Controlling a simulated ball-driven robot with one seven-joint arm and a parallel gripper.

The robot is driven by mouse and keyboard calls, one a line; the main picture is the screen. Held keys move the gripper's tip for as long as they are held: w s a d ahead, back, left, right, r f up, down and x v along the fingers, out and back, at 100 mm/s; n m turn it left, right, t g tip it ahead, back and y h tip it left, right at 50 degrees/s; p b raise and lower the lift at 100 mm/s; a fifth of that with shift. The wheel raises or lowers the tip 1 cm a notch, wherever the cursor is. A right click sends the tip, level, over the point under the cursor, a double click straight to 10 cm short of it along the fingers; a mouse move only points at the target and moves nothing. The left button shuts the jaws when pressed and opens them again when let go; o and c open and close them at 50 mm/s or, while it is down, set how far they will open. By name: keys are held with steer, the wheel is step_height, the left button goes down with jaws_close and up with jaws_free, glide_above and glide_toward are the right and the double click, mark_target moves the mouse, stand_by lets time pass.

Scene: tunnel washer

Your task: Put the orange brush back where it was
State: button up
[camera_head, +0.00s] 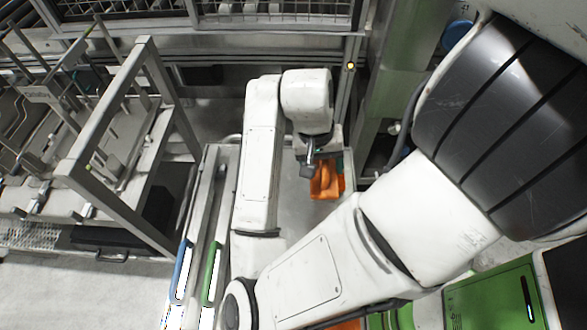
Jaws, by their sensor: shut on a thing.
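My gripper (309,160) points down at the end of my white arm, over a grey metal surface near the middle of the view. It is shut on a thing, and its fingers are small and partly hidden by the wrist. The orange brush (327,182) shows as an orange shape just below and to the right of the fingers. Its bristles and handle cannot be told apart at this size. Whether it touches the surface below cannot be told.
A metal frame rack (105,105) stands at the left. Long rails with a blue handle (181,272) and a green handle (211,274) run left of my arm. A green panel (492,302) is at the lower right. Bare floor shows at the lower left.

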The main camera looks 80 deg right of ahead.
steer(key=w+d+f, duration=0.1)
steer(key=w+f, duration=0.1)
steer(key=w+d+f+p, duration=0.1)
steer(key=w+f, duration=0.1)
steer(key=w+d+f, duration=0.2)
steer(key=shift+w+f, duration=0.3)
steer(key=shift+f, duration=0.1)
steer(key=shift+w+f+p, duration=0.15)
steer(key=shift+f+p, duration=0.4)
steer(key=shift+f, duration=1.25)
steer(key=o, duration=1.2)
